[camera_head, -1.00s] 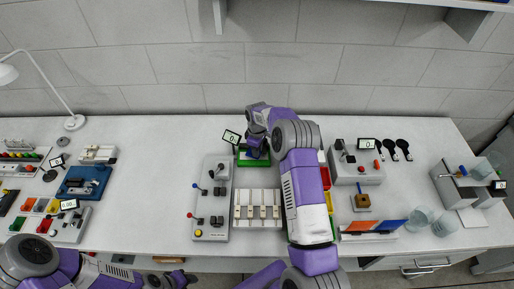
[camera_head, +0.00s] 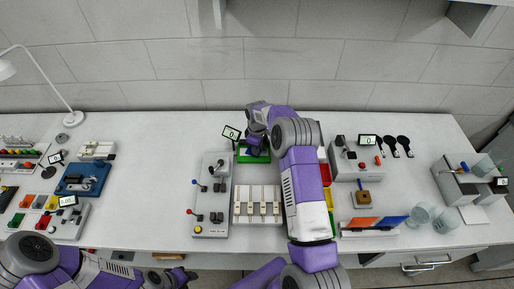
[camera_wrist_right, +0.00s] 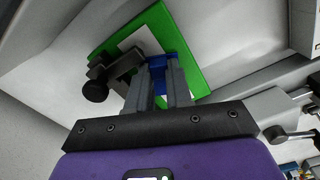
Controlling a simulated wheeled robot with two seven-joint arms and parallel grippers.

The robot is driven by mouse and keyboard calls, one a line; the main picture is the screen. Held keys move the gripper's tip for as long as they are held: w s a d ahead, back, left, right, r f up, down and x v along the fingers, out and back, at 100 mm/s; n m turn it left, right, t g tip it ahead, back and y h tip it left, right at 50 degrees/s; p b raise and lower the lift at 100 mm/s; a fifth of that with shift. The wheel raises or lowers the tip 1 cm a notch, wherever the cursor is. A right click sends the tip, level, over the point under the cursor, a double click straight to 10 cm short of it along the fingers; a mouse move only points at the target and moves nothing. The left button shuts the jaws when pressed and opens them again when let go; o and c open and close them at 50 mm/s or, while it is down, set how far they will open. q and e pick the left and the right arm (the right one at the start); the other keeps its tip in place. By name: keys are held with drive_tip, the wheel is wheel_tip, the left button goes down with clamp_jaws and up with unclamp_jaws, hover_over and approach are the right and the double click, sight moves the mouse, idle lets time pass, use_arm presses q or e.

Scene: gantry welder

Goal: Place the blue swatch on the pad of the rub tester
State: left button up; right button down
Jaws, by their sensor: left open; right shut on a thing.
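My right gripper (camera_head: 257,146) reaches over a green plate (camera_head: 242,157) at the back middle of the table. In the right wrist view, the green plate (camera_wrist_right: 190,42) carries a white sheet or pad (camera_wrist_right: 140,38), with a dark clamp-like part and round black knob (camera_wrist_right: 95,90) beside it. The right gripper (camera_wrist_right: 162,68) is shut on a blue piece (camera_wrist_right: 158,84), seemingly the blue swatch, over the plate. I cannot tell whether it touches. My left gripper (camera_head: 172,278) is open and empty at the front edge.
A small display (camera_head: 231,133) stands behind the plate. A grey lever box (camera_head: 211,195) and a cream block rack (camera_head: 257,206) stand in front. A grey unit (camera_head: 357,162) with a red knob is to the right. Clear table lies left of the lever box.

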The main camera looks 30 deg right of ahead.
drive_tip(key=shift+f, duration=0.15)
drive_tip(key=c, duration=0.9)
unclamp_jaws()
drive_tip(key=shift+c, duration=0.2)
drive_tip(key=shift+r, duration=3.9)
